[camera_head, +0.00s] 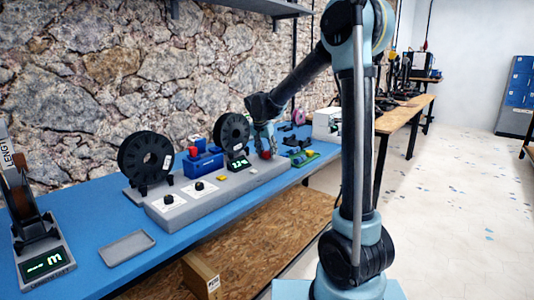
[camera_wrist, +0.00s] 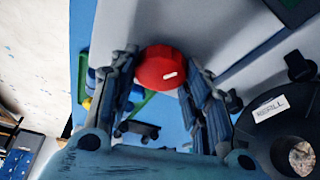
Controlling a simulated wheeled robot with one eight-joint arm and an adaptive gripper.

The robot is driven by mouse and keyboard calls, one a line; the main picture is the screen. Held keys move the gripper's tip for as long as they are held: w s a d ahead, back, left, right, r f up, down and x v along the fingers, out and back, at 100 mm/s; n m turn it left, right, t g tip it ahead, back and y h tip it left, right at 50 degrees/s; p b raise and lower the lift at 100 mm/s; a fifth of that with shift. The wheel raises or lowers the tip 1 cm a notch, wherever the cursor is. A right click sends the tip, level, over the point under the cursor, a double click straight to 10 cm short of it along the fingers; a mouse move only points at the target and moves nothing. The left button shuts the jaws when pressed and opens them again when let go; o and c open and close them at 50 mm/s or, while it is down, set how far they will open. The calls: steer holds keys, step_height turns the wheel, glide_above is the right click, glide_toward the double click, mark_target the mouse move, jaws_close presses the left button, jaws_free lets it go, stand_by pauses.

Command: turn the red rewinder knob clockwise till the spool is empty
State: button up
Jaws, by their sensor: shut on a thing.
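The red rewinder knob (camera_wrist: 160,68) has a white mark on its rim and sits at the grey rewinder base in the wrist view. My gripper (camera_wrist: 158,75) is shut on the knob, one finger on each side. In the head view my gripper (camera_head: 266,148) is at the right end of the long grey base (camera_head: 240,182), and the knob (camera_head: 265,155) shows only partly. One black spool (camera_head: 231,133) stands upright at the base's right part. Another black spool (camera_head: 145,158) stands at its left. How much filament each spool holds is hard to tell.
A small display (camera_head: 238,163) and two black dials sit on the base. A blue box (camera_head: 203,160) with tools stands behind it. A green-edged tray (camera_head: 304,159) lies to the right. A grey tray (camera_head: 127,247) and a lit scale (camera_head: 45,263) are at front left.

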stand_by(0.3)
steer(key=o, duration=1)
steer(key=shift+o, duration=0.2)
steer(key=shift+r, duration=0.1)
steer(key=v, duration=1.1)
steer(key=shift+a+r, duration=0.15)
steer(key=shift+r, duration=0.2)
